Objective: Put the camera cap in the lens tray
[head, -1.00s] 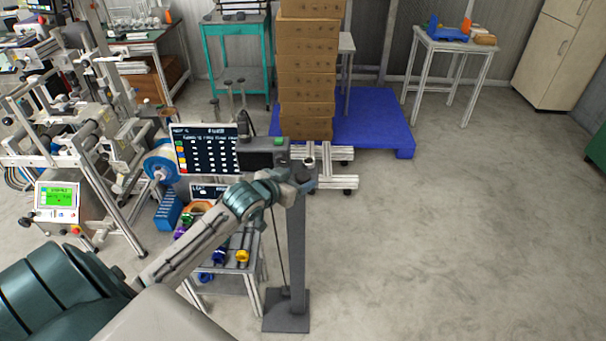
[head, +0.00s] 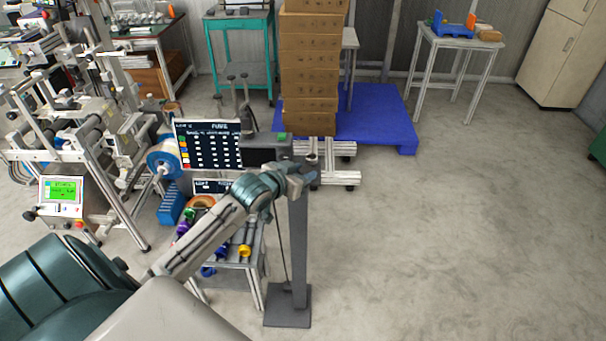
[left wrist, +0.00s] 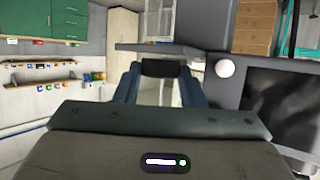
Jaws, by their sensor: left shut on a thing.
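My left gripper (head: 308,170) is small in the head view, beside the top of a grey post (head: 299,245). In the left wrist view the left gripper (left wrist: 160,82) is shut on a small black piece, which I take to be the camera cap (left wrist: 160,68). It sits between the two blue-grey fingertips, and much of it is hidden by them. A flat grey plate (left wrist: 135,47) lies just beyond the fingertips in that view. I cannot tell which thing is the lens tray. My right gripper is not in view.
A dark screen unit (head: 267,150) with a green button stands left of the gripper; its screen (left wrist: 275,105) is close in the wrist view. A chart board (head: 208,145) and a cart of coloured parts (head: 245,262) are further left. Floor at right is clear.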

